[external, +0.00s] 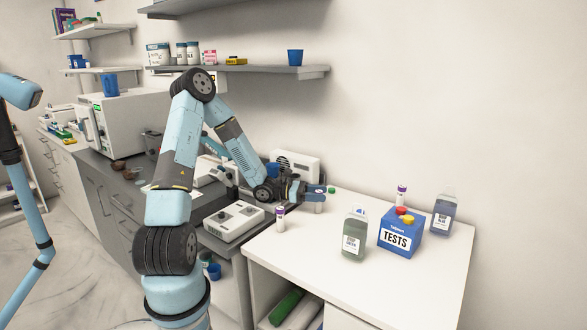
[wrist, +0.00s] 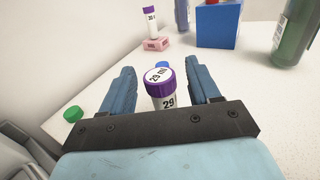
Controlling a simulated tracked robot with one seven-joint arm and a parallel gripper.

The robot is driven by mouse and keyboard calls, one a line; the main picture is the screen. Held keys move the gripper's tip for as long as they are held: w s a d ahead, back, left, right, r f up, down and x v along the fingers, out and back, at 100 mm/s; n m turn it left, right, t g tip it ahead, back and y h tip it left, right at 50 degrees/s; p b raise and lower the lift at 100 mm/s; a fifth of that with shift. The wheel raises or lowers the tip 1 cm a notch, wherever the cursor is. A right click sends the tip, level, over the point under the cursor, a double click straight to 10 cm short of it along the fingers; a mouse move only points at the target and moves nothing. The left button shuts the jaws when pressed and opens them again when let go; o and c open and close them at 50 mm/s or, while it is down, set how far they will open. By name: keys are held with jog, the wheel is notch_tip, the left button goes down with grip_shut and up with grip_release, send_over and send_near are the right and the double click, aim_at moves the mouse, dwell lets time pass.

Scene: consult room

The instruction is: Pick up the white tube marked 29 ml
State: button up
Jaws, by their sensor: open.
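The white tube marked 29 ml (wrist: 168,103) has a purple cap and stands upright between the two fingers of my gripper in the wrist view. My gripper (wrist: 159,70) is open, with a blue finger on each side of the tube and gaps visible between. In the external view the tube (external: 319,208) shows at the end of my gripper (external: 318,194), on the white table, partly covered by the fingers. The tube's lower part is hidden in the wrist view by the gripper's dark bar.
Another purple-capped tube (wrist: 150,20) stands on a pink block (wrist: 156,45). A third purple-capped tube (external: 281,218) stands near the table's left edge. A green cap (wrist: 73,114) lies left of my gripper. A blue TESTS box (external: 400,238) and two bottles stand to the right.

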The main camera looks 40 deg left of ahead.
jog(key=shift+d, duration=0.15)
jog(key=c, duration=1.1)
